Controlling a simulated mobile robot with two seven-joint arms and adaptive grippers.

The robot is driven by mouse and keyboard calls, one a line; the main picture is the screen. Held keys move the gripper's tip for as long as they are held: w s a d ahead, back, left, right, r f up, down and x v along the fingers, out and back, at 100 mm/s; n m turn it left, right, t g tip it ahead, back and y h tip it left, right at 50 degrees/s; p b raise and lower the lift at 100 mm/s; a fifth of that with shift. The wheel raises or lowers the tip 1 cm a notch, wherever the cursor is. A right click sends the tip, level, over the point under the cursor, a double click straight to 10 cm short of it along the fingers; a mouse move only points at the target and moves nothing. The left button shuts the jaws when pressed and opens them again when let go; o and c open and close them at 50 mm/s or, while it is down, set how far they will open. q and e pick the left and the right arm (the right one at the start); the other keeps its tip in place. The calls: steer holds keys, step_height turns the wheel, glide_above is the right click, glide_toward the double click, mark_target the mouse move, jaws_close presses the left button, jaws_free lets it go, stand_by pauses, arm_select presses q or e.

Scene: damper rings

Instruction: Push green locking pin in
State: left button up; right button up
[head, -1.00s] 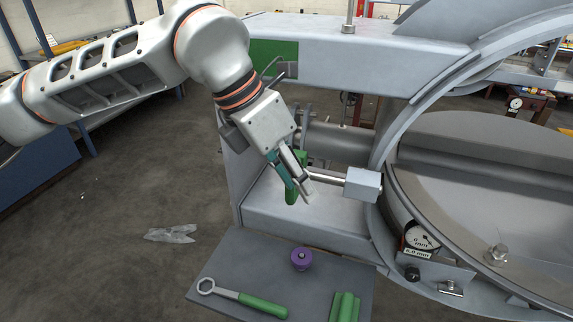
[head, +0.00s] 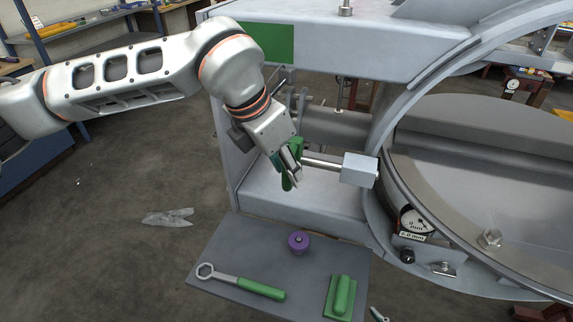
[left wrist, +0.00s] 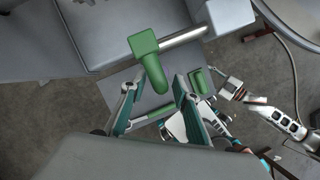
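The green locking pin has a green handle (head: 286,182) and a steel shaft (head: 322,164) running right to a grey block (head: 360,169) on the ring frame. In the left wrist view the handle (left wrist: 150,62) hangs down from the shaft, and its lower end lies between my spread left fingers (left wrist: 155,92). My left gripper (head: 293,172) is open at the handle and partly hides it in the head view; I cannot tell whether it touches. A fingertip of my right gripper (head: 378,314) shows at the bottom edge in the head view, too little to tell its state.
A grey shelf (head: 225,255) below the pin carries a green-handled ring wrench (head: 240,282), a purple knob (head: 299,243) and a green block (head: 341,296). A dial gauge (head: 413,223) sits on the ring frame at the right. Clear sheeting (head: 168,217) lies on the floor.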

arm_select(q)
jaws_close()
steer(key=s+d+b, duration=0.2)
steer(key=d+b, duration=0.2)
steer(key=d, duration=0.4)
steer(key=shift+s+d, duration=0.15)
steer(key=shift+s, duration=0.15)
steer(key=shift+c, duration=1)
jaws_free()
steer(key=shift+r, duration=0.1)
steer(key=shift+o, duration=1)
steer(key=shift+s+d, duration=0.1)
steer(key=shift+d, duration=0.15)
steer(key=shift+a, duration=0.1)
